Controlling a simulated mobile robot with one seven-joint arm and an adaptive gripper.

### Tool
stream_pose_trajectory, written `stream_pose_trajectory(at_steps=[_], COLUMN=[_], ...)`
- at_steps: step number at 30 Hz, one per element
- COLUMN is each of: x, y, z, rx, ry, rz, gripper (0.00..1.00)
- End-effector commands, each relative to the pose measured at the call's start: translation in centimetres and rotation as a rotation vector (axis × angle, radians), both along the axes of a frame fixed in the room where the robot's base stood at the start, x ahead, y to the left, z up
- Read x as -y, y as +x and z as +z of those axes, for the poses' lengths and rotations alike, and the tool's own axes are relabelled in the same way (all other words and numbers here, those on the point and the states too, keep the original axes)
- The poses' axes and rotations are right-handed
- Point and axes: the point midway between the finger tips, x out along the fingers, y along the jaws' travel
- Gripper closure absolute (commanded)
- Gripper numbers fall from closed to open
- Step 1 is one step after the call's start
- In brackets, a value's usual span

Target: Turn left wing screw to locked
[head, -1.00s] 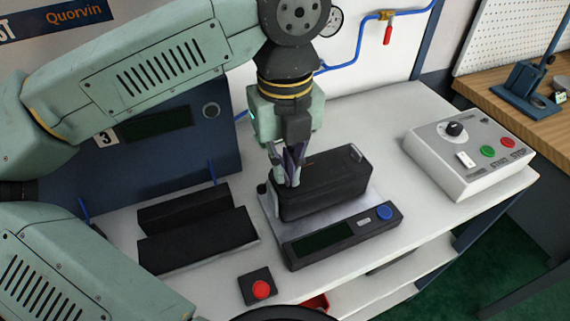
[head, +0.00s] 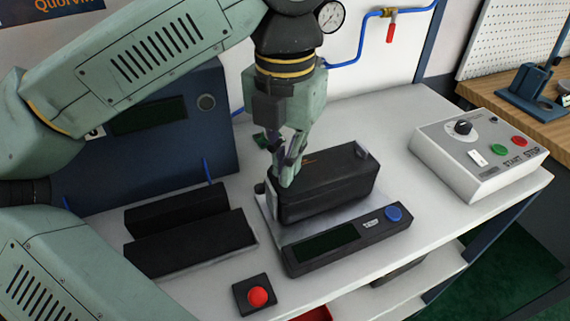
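A black box-shaped valve positioner (head: 330,190) sits on a light metal plate on the white bench, behind a low black panel with a dark display and a blue button. My gripper (head: 287,172) points down at the left end of the positioner's top, its fingers close together there. The left wing screw cannot be made out; the fingers cover that end. A small dark upright piece (head: 361,151) shows at the right end of the top and may be the other wing screw. Whether the fingers are closed on anything is too small to tell.
A grey control box (head: 478,155) with a knob, green and red buttons stands at the right. A red push button (head: 258,296) is at the front. Black blocks (head: 190,240) lie left of the positioner, before a blue cabinet (head: 160,140). Bench between positioner and control box is clear.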

Motion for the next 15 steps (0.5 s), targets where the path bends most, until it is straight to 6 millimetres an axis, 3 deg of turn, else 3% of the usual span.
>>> stream_pose_trajectory(at_steps=[15], x=[0.03], y=[-0.01], z=[0.03], rx=[0.001], ry=[-0.001], rz=[-0.464], gripper=[1.00])
